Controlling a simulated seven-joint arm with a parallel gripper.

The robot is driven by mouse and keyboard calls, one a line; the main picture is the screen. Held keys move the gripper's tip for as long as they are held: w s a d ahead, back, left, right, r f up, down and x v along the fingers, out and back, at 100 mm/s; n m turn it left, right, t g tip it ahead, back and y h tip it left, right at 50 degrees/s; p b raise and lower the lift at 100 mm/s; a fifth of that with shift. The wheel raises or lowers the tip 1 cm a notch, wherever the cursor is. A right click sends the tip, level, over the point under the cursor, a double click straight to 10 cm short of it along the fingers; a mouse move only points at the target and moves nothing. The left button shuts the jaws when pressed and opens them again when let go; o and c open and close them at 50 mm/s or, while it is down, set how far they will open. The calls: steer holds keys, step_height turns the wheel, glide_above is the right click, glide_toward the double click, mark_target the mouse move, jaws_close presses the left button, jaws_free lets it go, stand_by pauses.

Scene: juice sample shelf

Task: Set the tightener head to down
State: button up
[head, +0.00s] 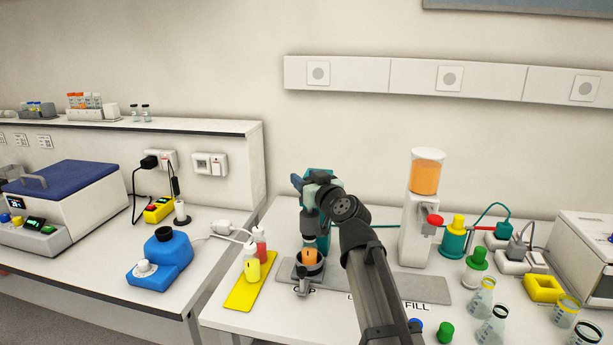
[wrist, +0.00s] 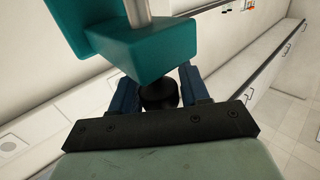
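The tightener is a teal stand behind my gripper on the right bench; its top (head: 320,173) shows above the gripper and its column (head: 323,243) below. A grey cylindrical part (head: 309,222) hangs over an orange container (head: 309,257) in a dark round holder. My gripper (head: 298,183) is at the tightener's upper part and hides much of it. In the wrist view a teal block (wrist: 150,62) with a metal rod (wrist: 138,13) is close ahead. My blue fingers (wrist: 158,88) stand either side of a black round knob (wrist: 158,98); I cannot tell whether they press on it.
A yellow tray (head: 243,296) with red and yellow bottles lies left of the tightener. A white dispenser (head: 415,235) with an orange tank stands to the right. Several flasks and coloured caps crowd the front right. A blue device (head: 162,262) sits on the left bench.

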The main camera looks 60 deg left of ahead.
steer(key=shift+o, duration=1.2)
steer(key=shift+r, duration=0.15)
steer(key=s+d, duration=0.1)
steer(key=d, duration=1.2)
steer(key=shift+s+d, duration=0.3)
steer(key=shift+d, duration=0.1)
